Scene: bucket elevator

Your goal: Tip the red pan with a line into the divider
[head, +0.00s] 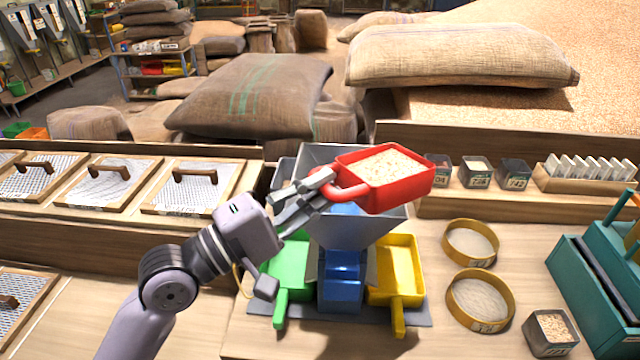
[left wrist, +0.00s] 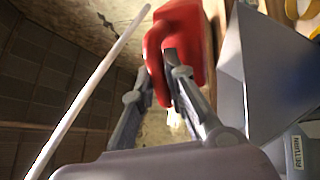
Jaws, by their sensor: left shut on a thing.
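The red pan (head: 414,188) is full of pale grain and hangs above the divider's grey hopper (head: 350,232). It looks near level in the head view; I cannot make out a line on it. My left gripper (head: 328,188) is shut on the red pan's loop handle, to the left of the pan. The left wrist view shows the red pan (left wrist: 187,28) past the fingers, with the grey hopper (left wrist: 275,65) to the right. The divider has a blue base (head: 340,290). A green pan (head: 288,262) and a yellow pan (head: 400,258) stand either side of it. My right gripper is not in view.
Two round sieves (head: 478,300) and a small grain box (head: 551,333) lie right of the divider. A teal machine (head: 590,290) stands at the right edge. Framed screens (head: 195,186) line the left. Small dark boxes (head: 476,172) and sacks (head: 455,57) are behind.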

